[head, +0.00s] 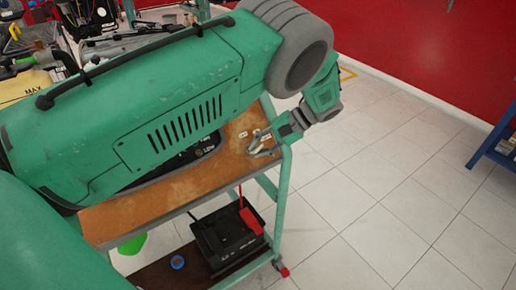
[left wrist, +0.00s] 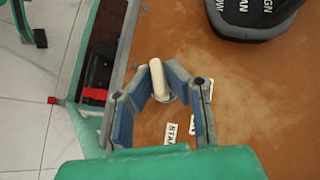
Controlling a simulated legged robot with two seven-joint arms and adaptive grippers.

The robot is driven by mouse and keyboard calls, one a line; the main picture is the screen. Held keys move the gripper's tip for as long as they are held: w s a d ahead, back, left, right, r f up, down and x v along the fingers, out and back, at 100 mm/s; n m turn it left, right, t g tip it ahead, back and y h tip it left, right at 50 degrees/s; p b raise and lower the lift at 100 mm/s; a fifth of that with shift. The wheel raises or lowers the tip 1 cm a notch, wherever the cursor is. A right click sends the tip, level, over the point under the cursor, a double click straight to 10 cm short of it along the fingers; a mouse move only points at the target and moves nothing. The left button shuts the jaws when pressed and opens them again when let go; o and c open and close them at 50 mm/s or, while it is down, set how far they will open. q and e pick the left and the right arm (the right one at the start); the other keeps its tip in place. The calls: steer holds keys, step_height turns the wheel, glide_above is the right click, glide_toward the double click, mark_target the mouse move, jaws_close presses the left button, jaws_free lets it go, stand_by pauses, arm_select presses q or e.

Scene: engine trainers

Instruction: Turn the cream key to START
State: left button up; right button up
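The cream key (left wrist: 157,76) stands up from the brown panel top in the left wrist view. My left gripper (left wrist: 158,72) has a finger on each side of it, with the tips drawn in close against the key. The grip looks shut on the key, though exact contact is hard to see. A white label reading "STA…" (left wrist: 171,133) lies near the right finger, partly covered, and a second label (left wrist: 196,121) is behind that finger. In the head view my left gripper (head: 262,148) is at the right end of the bench top; the key is not clear there. My right gripper is out of view.
The brown bench top (head: 120,216) is on a green wheeled frame. A black battery-like box (head: 226,240) with a red part is on the lower shelf. A dark round part (left wrist: 250,15) stands beyond the key. Tiled floor at right is open; a blue stand (head: 492,140) is far right.

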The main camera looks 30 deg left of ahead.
arm_select(q)
steer(key=shift+o, duration=1.4)
steer(key=shift+w+f, duration=0.1)
steer(key=shift+w, duration=0.15)
steer(key=shift+w+d+r, duration=0.2)
steer(key=shift+d+r, duration=0.15)
steer(key=shift+r, duration=0.05)
steer(key=v, duration=1.1)
steer(key=shift+w+f, duration=0.2)
